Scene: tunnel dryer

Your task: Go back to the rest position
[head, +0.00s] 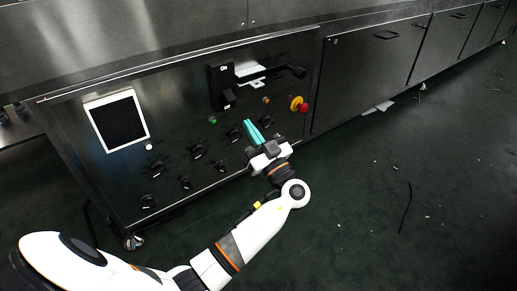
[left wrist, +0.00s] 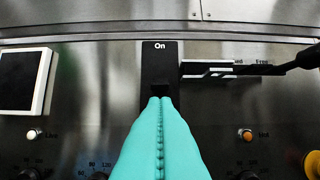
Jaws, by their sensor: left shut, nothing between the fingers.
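My left gripper (head: 252,130) has teal fingers and is in front of the tunnel dryer's control panel (head: 180,125). Its fingers are shut together with nothing between them. In the left wrist view the shut teal fingers (left wrist: 160,135) point at the panel, and their tips overlap the lower part of a black switch plate (left wrist: 159,65) marked "On". I cannot tell whether the tips touch it. In the head view the switch plate (head: 221,86) stands above and left of the fingers. My right gripper is not in view.
The panel carries several black knobs, a white-framed screen (head: 117,121), a black handle (head: 293,71) and a red and yellow emergency button (head: 299,104). Steel doors (head: 375,70) run off to the right. The dark floor (head: 400,190) is mostly open, with small scraps on it.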

